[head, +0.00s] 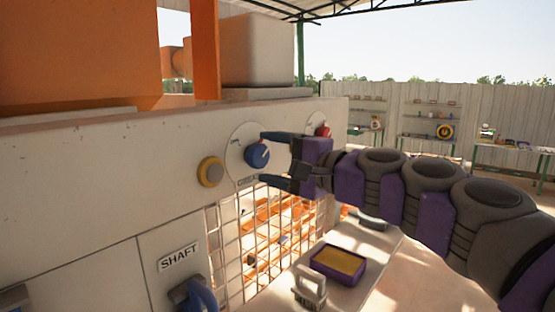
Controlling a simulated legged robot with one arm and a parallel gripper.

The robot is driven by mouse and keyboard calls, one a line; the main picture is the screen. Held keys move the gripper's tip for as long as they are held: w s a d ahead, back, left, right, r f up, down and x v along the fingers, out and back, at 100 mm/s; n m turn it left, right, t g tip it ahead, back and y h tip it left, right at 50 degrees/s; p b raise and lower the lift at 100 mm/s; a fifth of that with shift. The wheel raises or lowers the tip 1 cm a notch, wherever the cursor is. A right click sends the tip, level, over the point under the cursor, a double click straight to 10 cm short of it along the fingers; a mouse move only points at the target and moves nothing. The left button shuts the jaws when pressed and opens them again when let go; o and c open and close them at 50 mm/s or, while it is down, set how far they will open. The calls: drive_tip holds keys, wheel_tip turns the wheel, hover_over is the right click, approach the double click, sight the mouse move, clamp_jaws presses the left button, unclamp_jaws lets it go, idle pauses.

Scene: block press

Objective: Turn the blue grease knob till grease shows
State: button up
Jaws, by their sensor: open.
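The blue grease knob (257,155) sits on a round pale plate on the press's white panel, with a white pointer line on its face. My gripper (264,158) comes in from the right. Its two dark blue fingers are spread, one above the knob and one below it. Whether either finger touches the knob cannot be told. The label under the knob is partly hidden by the lower finger. No grease can be made out around the knob.
A yellow-ringed button (210,172) is left of the knob, and a red knob (323,131) is behind my gripper. Below are a wire mesh guard (232,262), a SHAFT label (179,257), a blue handle (203,293) and a purple tray (338,265) with yellow contents on a ledge.

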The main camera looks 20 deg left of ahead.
drive_tip(key=shift+s+d, duration=0.15)
drive_tip(key=shift+d, duration=0.1)
drive_tip(key=b+v, duration=0.4)
drive_tip(key=v, duration=1.2)
drive_tip(key=shift+d, duration=0.3)
drive_tip(key=shift+a+f, duration=0.1)
